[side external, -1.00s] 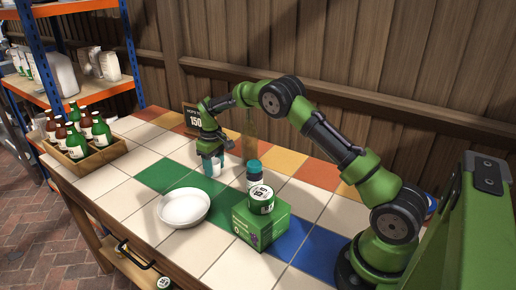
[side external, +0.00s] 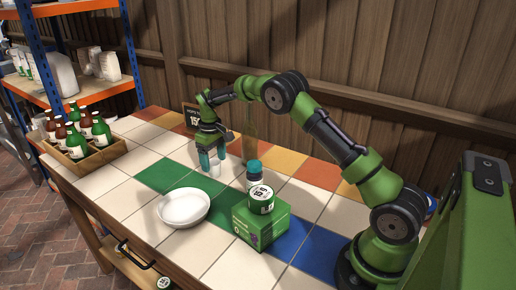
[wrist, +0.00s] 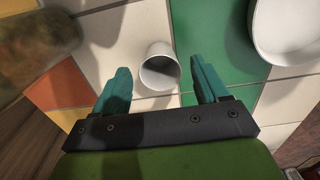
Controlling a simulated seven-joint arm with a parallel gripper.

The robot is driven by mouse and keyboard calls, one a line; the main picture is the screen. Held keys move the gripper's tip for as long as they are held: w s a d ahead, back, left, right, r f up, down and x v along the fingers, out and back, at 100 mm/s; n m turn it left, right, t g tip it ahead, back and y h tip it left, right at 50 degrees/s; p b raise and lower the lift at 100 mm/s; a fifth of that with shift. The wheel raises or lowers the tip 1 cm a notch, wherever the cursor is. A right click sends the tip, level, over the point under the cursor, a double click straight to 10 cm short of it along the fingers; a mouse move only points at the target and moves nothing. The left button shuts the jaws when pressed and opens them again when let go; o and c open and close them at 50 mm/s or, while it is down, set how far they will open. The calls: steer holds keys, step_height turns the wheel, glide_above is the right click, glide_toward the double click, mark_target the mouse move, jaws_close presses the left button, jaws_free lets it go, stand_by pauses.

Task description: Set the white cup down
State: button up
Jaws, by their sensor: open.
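The white cup (wrist: 160,68) stands upright on the tiled tabletop, with its open mouth toward the camera in the wrist view. It also shows in the side external view (side external: 215,171), small and partly hidden by the fingers. My gripper (wrist: 162,82) is open, with its teal fingers on either side of the cup and a gap visible on both sides. In the side external view my gripper (side external: 211,163) is just above the cup, pointing down.
A white bowl (side external: 184,207) sits on the tiles in front. A green box (side external: 262,222) with a can (side external: 262,198) on top and a teal-capped container (side external: 254,172) stand to the right. A bottle (side external: 249,146) stands behind. A wooden crate (side external: 95,157) holds several bottles at left.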

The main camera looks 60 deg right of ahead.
step_height(320, 180, up, 9)
steer(key=s+a+r+m+t+y, duration=0.1)
steer(key=s+a+r+t, duration=0.1)
steer(key=s+a+r, duration=0.35)
steer(key=s+a+r+m+t, duration=0.1)
steer(key=s+a+r+t, duration=0.15)
steer(key=s+r, duration=0.6)
steer(key=s+a+f+m+t, duration=0.1)
steer(key=s+a, duration=0.2)
steer(key=s, duration=0.5)
steer(key=s+a+f+m+t+y, duration=0.1)
steer(key=s+a, duration=0.2)
steer(key=s, duration=0.6)
steer(key=shift+s+a+f+t, duration=0.15)
steer(key=shift+s+f+t, duration=0.1)
steer(key=shift+t, duration=0.1)
